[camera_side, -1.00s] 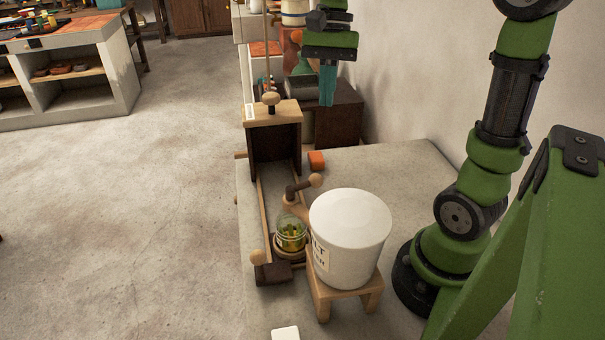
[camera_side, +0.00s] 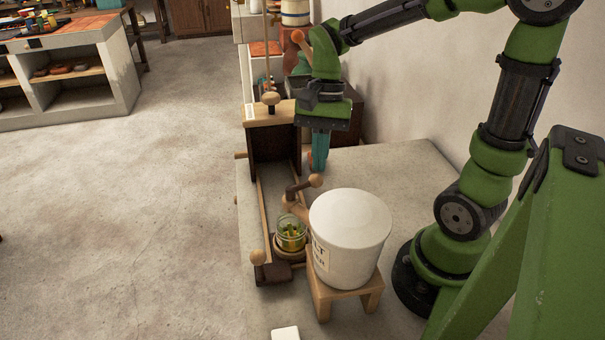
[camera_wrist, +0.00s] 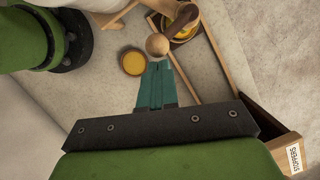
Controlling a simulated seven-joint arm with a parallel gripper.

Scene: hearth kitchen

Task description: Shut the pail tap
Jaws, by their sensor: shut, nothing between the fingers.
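The white pail (camera_side: 350,232) stands on a small wooden stool (camera_side: 345,293), its lid on. Its wooden tap (camera_side: 297,207) sticks out left, with a dark lever (camera_side: 299,187) ending in a round pale knob (camera_side: 315,180). A glass jar (camera_side: 291,236) with yellow-green contents sits below the tap. My gripper (camera_side: 319,166) has teal fingers, shut and empty, pointing down above and behind the knob. In the wrist view the fingertips (camera_wrist: 158,66) appear just short of the knob (camera_wrist: 157,45); I cannot tell whether they touch.
A wooden track with side rails (camera_side: 263,206) runs along the left, with a wooden box front (camera_side: 271,112) labelled "STOPPERS" at its far end. A round yellow-topped thing (camera_wrist: 133,62) lies beside the fingers. The bench top (camera_side: 395,165) is clear behind the pail.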

